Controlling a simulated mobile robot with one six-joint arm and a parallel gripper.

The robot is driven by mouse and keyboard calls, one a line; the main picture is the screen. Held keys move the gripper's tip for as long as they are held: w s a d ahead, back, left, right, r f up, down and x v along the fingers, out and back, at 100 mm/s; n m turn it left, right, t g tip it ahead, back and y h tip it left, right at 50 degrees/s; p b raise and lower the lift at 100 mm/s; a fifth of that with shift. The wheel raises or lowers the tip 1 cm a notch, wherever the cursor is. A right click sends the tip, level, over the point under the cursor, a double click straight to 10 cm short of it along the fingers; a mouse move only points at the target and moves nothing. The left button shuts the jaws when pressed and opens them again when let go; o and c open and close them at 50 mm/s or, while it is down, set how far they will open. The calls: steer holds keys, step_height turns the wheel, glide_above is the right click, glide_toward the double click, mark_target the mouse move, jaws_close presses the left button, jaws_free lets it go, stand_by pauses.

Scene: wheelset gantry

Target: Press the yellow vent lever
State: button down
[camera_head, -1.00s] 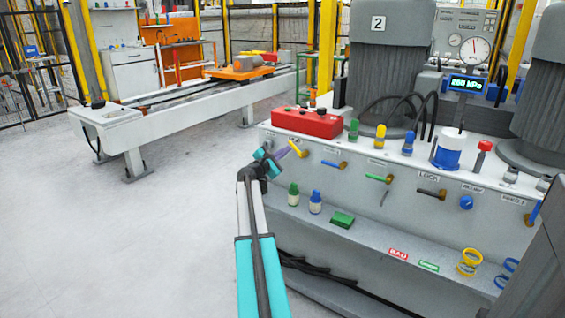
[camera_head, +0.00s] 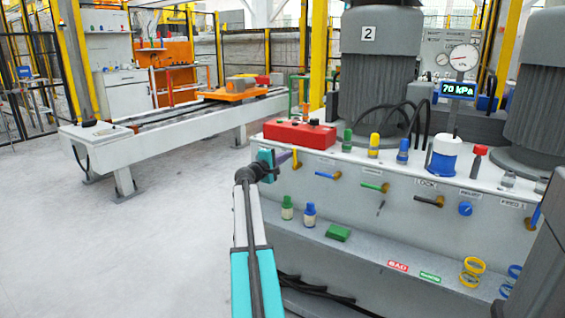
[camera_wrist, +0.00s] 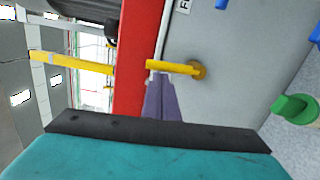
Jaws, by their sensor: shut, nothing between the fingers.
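The yellow vent lever (camera_wrist: 172,67) sticks out from a brass pivot (camera_wrist: 197,69) on the grey cabinet face in the wrist view. In the head view the lever (camera_head: 295,158) is at the left end of the row of levers, below the red box. My gripper (camera_wrist: 157,77) has its purple fingers shut, with nothing between them. The fingertips are at the lever's free end and seem to touch it. In the head view my gripper (camera_head: 287,157) is just left of the lever and partly hides it.
The red box (camera_head: 299,134) sits on the cabinet top above the lever. A blue lever (camera_head: 325,175) and a green lever (camera_head: 374,187) are to the right. Small bottles (camera_head: 287,208) and a green block (camera_head: 338,233) stand on the lower ledge. The floor at left is clear.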

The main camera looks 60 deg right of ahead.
steer(key=shift+s+r, duration=0.1)
steer(key=shift+s, duration=0.1)
stand_by(0.5)
steer(key=shift+w, duration=0.15)
steer(key=w+a+p, duration=0.1)
steer(key=w+a, duration=0.4)
steer(key=a, duration=0.5)
steer(key=shift+a+p, duration=0.25)
steer(key=shift+p, duration=0.05)
stand_by(0.7)
